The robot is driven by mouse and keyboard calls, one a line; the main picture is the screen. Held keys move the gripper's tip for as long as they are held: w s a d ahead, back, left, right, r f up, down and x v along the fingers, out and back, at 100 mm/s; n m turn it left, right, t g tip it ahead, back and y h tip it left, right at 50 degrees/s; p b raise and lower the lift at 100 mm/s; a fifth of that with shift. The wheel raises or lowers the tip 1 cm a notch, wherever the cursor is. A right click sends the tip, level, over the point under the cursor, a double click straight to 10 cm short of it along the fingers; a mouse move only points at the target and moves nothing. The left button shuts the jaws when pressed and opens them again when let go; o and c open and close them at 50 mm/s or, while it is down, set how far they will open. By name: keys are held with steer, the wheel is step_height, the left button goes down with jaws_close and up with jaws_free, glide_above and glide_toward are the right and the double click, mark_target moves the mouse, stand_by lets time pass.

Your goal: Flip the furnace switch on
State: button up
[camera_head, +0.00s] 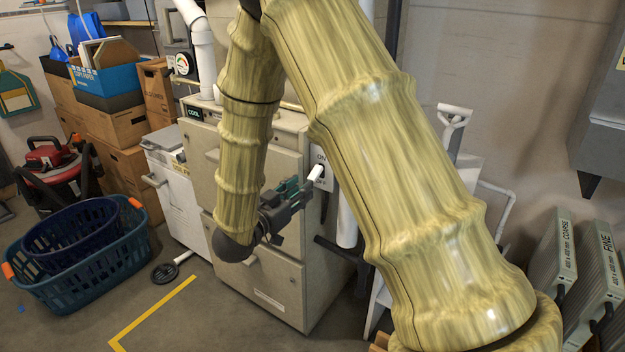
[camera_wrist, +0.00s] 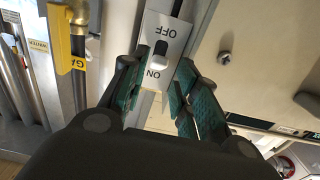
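The furnace switch is a light plate (camera_head: 324,177) with a white lever (camera_head: 315,173) on the side of the beige furnace cabinet (camera_head: 285,270). In the head view "ON" is readable at the plate's top. The wrist view shows the plate (camera_wrist: 178,28) the other way up, with "OFF" above, "ON" below and a dark slot between. The lever's exact position is hard to tell. My gripper (camera_head: 299,188) is just in front of the plate. In the wrist view my gripper (camera_wrist: 158,80) has its green-padded fingers apart, with nothing held between them.
A yellow gas valve handle (camera_wrist: 62,40) and pipes stand left of the plate in the wrist view. A teal basket (camera_head: 110,265) and cardboard boxes (camera_head: 120,125) are at left. Filters (camera_head: 592,270) stand at right. Open floor lies ahead of the cabinet.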

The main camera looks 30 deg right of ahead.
mark_target(315, 173)
steer(key=x, duration=0.6)
steer(key=shift+w+d, duration=0.1)
steer(key=shift+d, duration=0.1)
jaws_close()
